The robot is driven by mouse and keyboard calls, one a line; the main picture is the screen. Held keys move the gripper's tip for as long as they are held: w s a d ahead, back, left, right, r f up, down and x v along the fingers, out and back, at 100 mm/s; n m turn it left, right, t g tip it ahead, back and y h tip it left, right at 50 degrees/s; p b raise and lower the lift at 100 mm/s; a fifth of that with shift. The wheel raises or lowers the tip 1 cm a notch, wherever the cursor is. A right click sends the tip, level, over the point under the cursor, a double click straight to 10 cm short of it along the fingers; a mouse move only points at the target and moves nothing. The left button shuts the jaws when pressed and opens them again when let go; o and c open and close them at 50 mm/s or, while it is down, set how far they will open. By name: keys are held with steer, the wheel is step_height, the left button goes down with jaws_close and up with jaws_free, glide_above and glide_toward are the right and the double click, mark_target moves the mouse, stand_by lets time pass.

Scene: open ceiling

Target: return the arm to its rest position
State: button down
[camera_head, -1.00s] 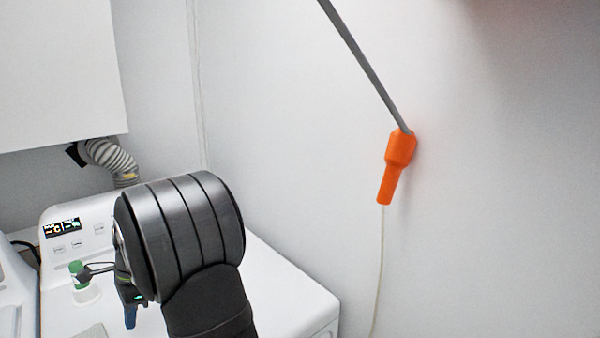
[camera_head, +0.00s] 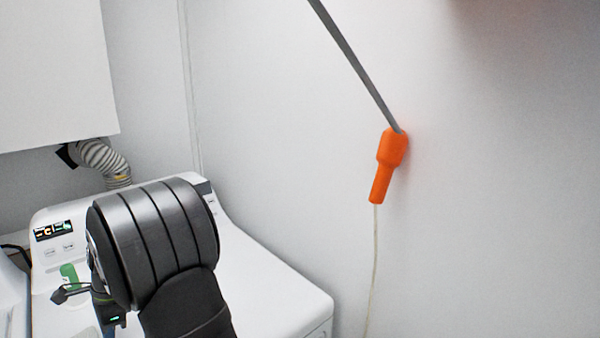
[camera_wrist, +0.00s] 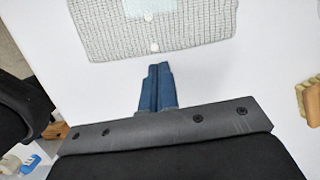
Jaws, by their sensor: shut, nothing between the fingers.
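My gripper (camera_wrist: 157,70) shows in the wrist view with its two blue fingers pressed together and nothing between them. It points toward a grey textured cloth (camera_wrist: 110,32) on a white surface (camera_wrist: 275,50), with the fingertips just short of the cloth's edge in the picture.
A green object (camera_head: 69,275) stands on the machine, left of my arm. An orange handle (camera_head: 388,165) with a cord hangs on the right wall. A ribbed hose (camera_head: 103,160) runs behind. A wooden brush-like object (camera_wrist: 309,100) lies at right in the wrist view.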

steer(key=w+d, duration=1)
steer(key=w, duration=0.1)
steer(key=shift+w+d+r, duration=0.1)
steer(key=shift+d+r, duration=0.1)
steer(key=shift+d, duration=0.1)
step_height(320, 180, up, 11)
steer(key=n, duration=0.7)
steer(key=shift+a+f+h, duration=0.2)
steer(key=shift+a+h, duration=0.1)
steer(key=shift+a, duration=0.05)
steer(key=f+m, duration=0.2)
steer(key=d+f+m, duration=0.1)
steer(key=f+m, duration=0.1)
steer(key=f, duration=0.1)
steer(key=f+m, duration=0.3)
steer(key=shift+w+d, duration=0.15)
steer(key=shift+w, duration=0.1)
